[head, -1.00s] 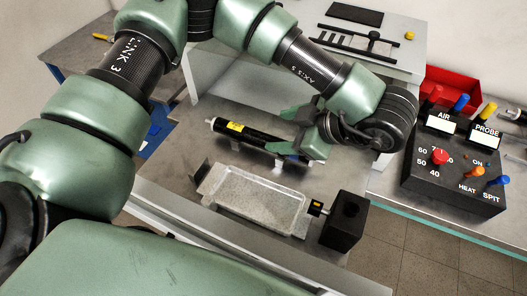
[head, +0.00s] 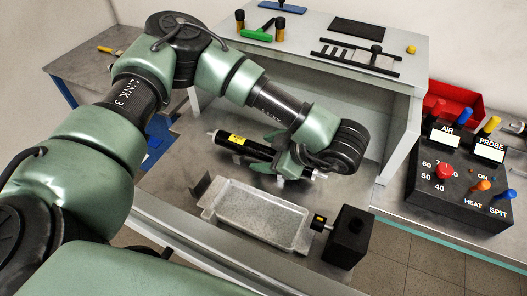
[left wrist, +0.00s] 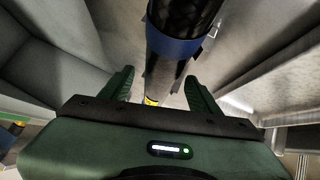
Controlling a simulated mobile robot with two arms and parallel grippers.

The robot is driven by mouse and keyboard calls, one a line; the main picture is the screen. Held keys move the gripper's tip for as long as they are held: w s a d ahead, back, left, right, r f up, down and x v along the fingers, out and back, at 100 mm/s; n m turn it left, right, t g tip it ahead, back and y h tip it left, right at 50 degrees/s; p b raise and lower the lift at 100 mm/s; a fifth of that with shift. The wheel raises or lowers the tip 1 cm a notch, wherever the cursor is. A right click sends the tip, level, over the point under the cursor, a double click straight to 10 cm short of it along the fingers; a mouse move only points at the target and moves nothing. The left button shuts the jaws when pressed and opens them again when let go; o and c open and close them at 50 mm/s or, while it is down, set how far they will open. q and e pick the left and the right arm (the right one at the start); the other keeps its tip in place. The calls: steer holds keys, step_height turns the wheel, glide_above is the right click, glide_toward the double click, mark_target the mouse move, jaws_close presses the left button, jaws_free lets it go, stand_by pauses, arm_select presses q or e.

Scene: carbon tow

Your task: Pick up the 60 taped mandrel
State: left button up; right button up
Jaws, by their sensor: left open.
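The mandrel (head: 232,141) is a black rod with a yellow label near its left end. It lies across the metal bench behind the tray, its right end showing beyond my gripper; the label's number is too small to read. My left gripper (head: 284,161) is over its middle-right part and hides some of it. In the left wrist view the mandrel (left wrist: 172,47) has a blue band and a yellow mark. It runs between the two green fingers of my open left gripper (left wrist: 160,88), with gaps on both sides. My right gripper is not in view.
A shallow metal tray (head: 220,207) and a black block (head: 347,238) stand in front of the mandrel. A grey raised shelf (head: 305,48) stands behind. A black control box (head: 456,180) and a red bin (head: 462,92) are at the right.

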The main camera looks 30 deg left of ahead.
arm_select(q)
jaws_close()
